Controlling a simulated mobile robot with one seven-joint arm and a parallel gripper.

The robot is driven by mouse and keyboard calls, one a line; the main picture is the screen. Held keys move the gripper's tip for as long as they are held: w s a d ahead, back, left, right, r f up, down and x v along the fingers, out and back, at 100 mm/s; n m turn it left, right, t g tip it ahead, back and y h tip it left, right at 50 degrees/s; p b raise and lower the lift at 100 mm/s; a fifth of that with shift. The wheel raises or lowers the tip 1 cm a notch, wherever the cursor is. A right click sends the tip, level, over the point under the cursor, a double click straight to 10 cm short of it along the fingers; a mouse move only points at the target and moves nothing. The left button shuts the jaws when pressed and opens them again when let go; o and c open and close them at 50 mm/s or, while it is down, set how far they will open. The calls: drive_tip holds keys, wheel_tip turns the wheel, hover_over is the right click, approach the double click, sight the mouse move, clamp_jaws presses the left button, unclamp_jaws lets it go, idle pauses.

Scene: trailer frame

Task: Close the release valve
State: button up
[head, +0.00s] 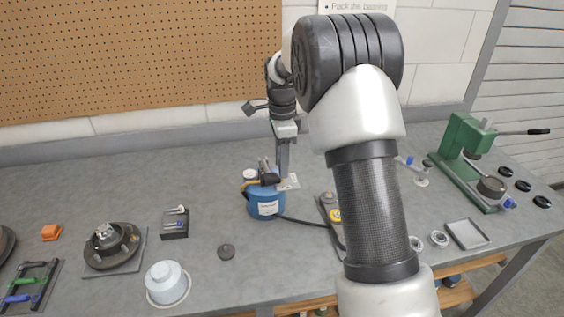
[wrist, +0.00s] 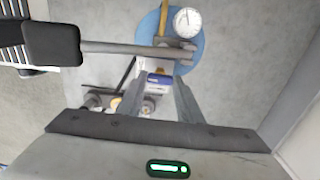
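The blue hand pump (head: 265,207) stands on the grey bench, with a white label on its front. Its blue top (wrist: 158,30) also shows in the wrist view, beside a round white gauge (wrist: 187,22). My gripper (head: 284,180) points down at the pump's right side, close to its top. In the wrist view my gripper (wrist: 162,84) has its two fingers apart, with a small blue-and-white part (wrist: 160,79) showing between the tips. I cannot tell whether the fingers touch it. I cannot clearly make out the release valve.
A grey lever (wrist: 125,48) with a black grip (wrist: 52,45) crosses the wrist view beside my gripper. A black hose (head: 310,221) runs right from the pump. A green press (head: 470,160) stands at the right.

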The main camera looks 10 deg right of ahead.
drive_tip(key=shift+c, duration=0.5)
drive_tip(key=shift+r+n+p, duration=0.1)
drive_tip(key=shift+n+p, duration=0.2)
drive_tip(key=shift+n, duration=0.1)
drive_tip(key=n+p, duration=0.1)
drive_tip(key=n, duration=0.2)
drive_tip(key=n+p, duration=0.2)
drive_tip(key=n, duration=0.3)
drive_tip(key=n+p, duration=0.1)
drive_tip(key=n, duration=0.3)
drive_tip(key=shift+n, duration=0.4)
drive_tip(key=shift+n+p, duration=0.4)
drive_tip(key=shift+n, duration=1.6)
drive_tip(key=o, duration=1.1)
